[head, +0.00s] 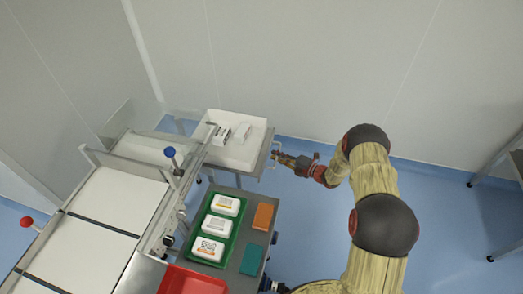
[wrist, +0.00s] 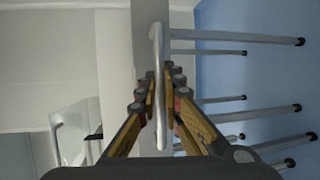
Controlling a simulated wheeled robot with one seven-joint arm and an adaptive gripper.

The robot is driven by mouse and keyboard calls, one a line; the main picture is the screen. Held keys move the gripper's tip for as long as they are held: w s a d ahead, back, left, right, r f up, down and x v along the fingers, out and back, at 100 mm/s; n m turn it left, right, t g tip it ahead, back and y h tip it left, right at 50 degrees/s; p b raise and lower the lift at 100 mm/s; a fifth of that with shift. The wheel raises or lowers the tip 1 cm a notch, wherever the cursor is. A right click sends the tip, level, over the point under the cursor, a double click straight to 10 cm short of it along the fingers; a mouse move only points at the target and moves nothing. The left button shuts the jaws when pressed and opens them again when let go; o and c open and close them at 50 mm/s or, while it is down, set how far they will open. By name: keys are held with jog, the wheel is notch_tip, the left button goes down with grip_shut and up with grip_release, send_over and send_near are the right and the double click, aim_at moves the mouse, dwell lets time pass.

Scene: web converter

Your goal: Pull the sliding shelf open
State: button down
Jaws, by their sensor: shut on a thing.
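The sliding shelf (head: 254,132) is a white tray-like surface at the top middle of the head view, at the end of the machine. Its pale metal handle (wrist: 157,45) runs upright through the middle of the wrist view. My gripper (head: 275,156) reaches the shelf's right side from the right. In the wrist view my gripper (wrist: 158,78) has its yellow and dark fingers on both sides of the handle, shut on it. In the head view the handle is small and partly hidden by the fingers.
A table in front holds a green tray (head: 226,238) of white packs, an orange block (head: 263,217), a teal block (head: 254,259) and a red tray (head: 192,281). Blue floor (head: 310,220) is open to the right.

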jog(key=s+d, duration=0.2)
jog(key=d, duration=0.4)
jog(key=shift+s+d+p, duration=0.3)
jog(key=shift+p, duration=0.05)
jog(key=shift+f, duration=0.1)
jog(key=c, duration=1.9)
grip_release()
jog(key=v, duration=1.2)
